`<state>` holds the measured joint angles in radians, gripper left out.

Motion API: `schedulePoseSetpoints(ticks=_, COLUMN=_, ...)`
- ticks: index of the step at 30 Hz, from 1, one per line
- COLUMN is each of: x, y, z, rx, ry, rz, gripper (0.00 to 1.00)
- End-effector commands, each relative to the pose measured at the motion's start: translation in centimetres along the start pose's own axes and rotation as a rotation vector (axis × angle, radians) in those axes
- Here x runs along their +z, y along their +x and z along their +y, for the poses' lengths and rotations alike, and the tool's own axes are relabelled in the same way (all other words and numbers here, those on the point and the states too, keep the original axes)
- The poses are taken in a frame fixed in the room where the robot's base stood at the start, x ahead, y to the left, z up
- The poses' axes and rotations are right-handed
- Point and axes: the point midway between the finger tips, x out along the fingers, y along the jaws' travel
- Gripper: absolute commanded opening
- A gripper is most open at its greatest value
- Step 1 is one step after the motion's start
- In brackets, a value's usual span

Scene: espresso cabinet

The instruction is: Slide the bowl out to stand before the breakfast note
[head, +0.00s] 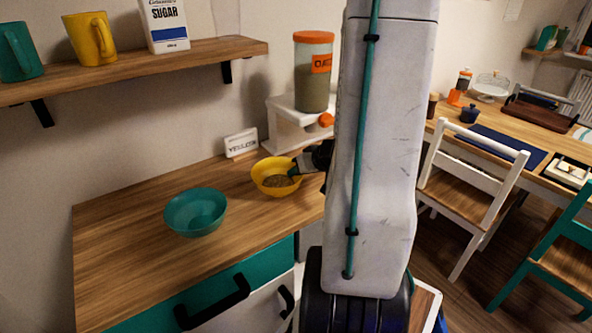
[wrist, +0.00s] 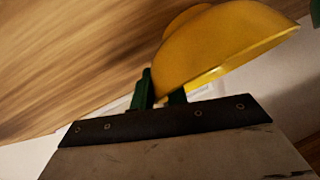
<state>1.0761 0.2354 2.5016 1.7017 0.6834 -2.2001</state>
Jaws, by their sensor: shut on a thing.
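The yellow bowl (head: 272,191) stands on the wooden counter with brown grain-like contents (head: 280,181) in it. A small white note (head: 240,143) reading "YELLOW" stands against the wall behind it, to the left. My gripper (head: 297,170) is shut on the bowl's right rim, partly hidden by my arm. In the wrist view the yellow bowl (wrist: 228,42) meets the green fingers of my gripper (wrist: 162,95) at its rim. A teal bowl (head: 195,212) stands on the counter, left of and nearer than the yellow one, apart from it.
An orange-lidded dispenser (head: 313,80) stands on a white stand (head: 285,112) behind the yellow bowl. A wall shelf (head: 130,67) with mugs and a sugar box hangs above. The counter (head: 115,215) is clear at the left. A table and chairs stand at right.

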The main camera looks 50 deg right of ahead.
Motion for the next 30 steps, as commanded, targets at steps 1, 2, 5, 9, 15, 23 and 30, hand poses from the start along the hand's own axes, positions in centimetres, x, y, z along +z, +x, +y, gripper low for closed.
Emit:
schedulePoseSetpoints(ticks=1, x=0.2, y=0.0, z=-0.1, rx=0.0, ry=0.001, rz=-0.003, gripper=0.0)
schedulePoseSetpoints(ticks=2, x=0.2, y=0.0, z=-0.1, rx=0.0, ry=0.001, rz=-0.003, gripper=0.0)
schedulePoseSetpoints(ticks=5, x=0.2, y=0.0, z=-0.1, rx=0.0, ry=0.001, rz=-0.003, gripper=0.0)
schedulePoseSetpoints(ticks=9, x=0.2, y=0.0, z=-0.1, rx=-0.001, ry=0.0, rz=-0.003, gripper=0.23)
schedulePoseSetpoints(ticks=15, x=0.1, y=0.0, z=0.0, rx=0.0, ry=0.001, rz=-0.002, gripper=0.4)
schedulePoseSetpoints(ticks=23, x=0.0, y=-0.9, z=0.0, rx=0.001, ry=0.0, rz=0.002, gripper=0.4)
schedulePoseSetpoints(ticks=30, x=0.0, y=-4.8, z=0.1, rx=0.003, ry=-0.001, rz=0.002, gripper=0.4)
